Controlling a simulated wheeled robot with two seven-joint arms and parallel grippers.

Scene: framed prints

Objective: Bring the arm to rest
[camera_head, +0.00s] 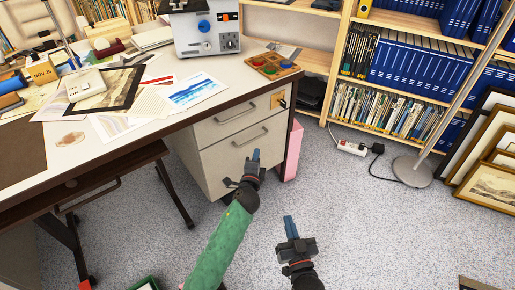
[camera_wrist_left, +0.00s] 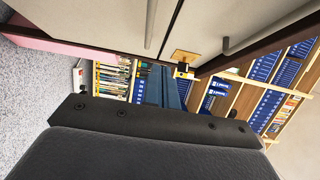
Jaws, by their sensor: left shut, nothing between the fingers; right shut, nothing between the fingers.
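My left gripper (camera_head: 254,158) is shut and empty. It hangs in front of the desk's drawer unit (camera_head: 229,145), over the floor, at the end of my green-sleeved left arm. In the left wrist view my left gripper's blue fingers (camera_wrist_left: 163,88) are together, with drawer fronts above them. My right gripper (camera_head: 290,222) is shut and empty, lower in the head view, over the open carpet. I cannot tell whether the left fingertips touch the drawer unit; they appear apart from it.
The desk (camera_head: 160,130) holds papers, a machine (camera_head: 205,30) and a wooden tray (camera_head: 272,66). A key plate (camera_head: 278,100) sits on the upper drawer. A pink panel (camera_head: 293,152) stands beside it. A lamp base (camera_head: 411,171), power strip (camera_head: 351,147) and framed prints (camera_head: 485,185) are right.

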